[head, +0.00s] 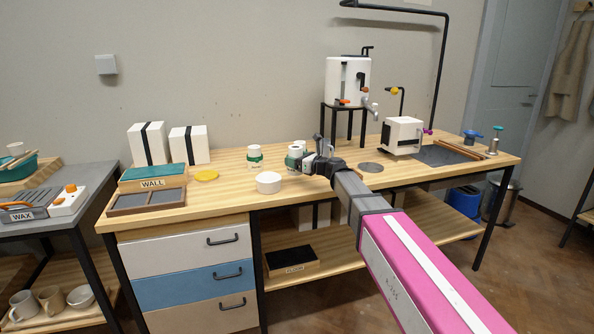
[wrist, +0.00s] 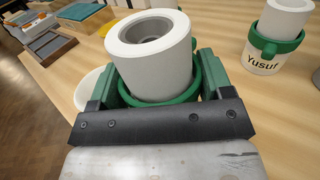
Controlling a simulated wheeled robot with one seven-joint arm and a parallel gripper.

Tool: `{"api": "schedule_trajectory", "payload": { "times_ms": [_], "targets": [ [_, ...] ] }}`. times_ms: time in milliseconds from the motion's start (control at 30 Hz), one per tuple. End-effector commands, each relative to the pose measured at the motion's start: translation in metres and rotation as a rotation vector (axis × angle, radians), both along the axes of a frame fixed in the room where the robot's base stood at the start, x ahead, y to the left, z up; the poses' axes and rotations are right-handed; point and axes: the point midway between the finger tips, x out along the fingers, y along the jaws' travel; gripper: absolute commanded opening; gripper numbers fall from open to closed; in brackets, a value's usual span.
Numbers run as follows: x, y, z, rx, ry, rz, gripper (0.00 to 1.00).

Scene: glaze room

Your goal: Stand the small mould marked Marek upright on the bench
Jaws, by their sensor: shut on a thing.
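My gripper (head: 304,161) is shut on a small white cylindrical mould (head: 295,151) with a green band, over the middle of the bench (head: 225,196). In the wrist view, the fingers of my gripper (wrist: 155,82) grip the band on both sides. The held mould (wrist: 150,62) has its round opening facing up and looks about upright. Any name on it is hidden, and I cannot tell whether its base touches the bench. A similar mould marked Yusuf (wrist: 263,60) stands upright to its right; it also shows in the head view (head: 254,153).
A white bowl (head: 268,183) is close to the held mould. A yellow disc (head: 206,175), a WALL box (head: 152,178) and white blocks (head: 189,145) lie left. A grey disc (head: 370,167), an urn (head: 347,80) and a white machine (head: 403,136) are right.

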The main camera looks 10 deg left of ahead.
Motion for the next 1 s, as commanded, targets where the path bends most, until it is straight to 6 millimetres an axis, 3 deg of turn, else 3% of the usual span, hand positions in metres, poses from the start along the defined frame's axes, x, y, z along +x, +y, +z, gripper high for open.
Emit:
{"api": "schedule_trajectory", "payload": {
  "times_ms": [233, 500, 900, 933, 1000],
  "targets": [
    [0.005, -0.003, -0.010, 0.001, -0.001, 0.000, 0.35],
    [0.005, -0.003, -0.041, 0.000, 0.000, 0.000, 0.35],
    [0.005, -0.003, -0.046, 0.001, 0.000, 0.000, 0.35],
    [0.005, -0.003, -0.046, 0.000, -0.001, 0.000, 0.80],
    [0.005, -0.003, -0.046, 0.000, -0.001, 0.000, 0.99]
  ]
}}
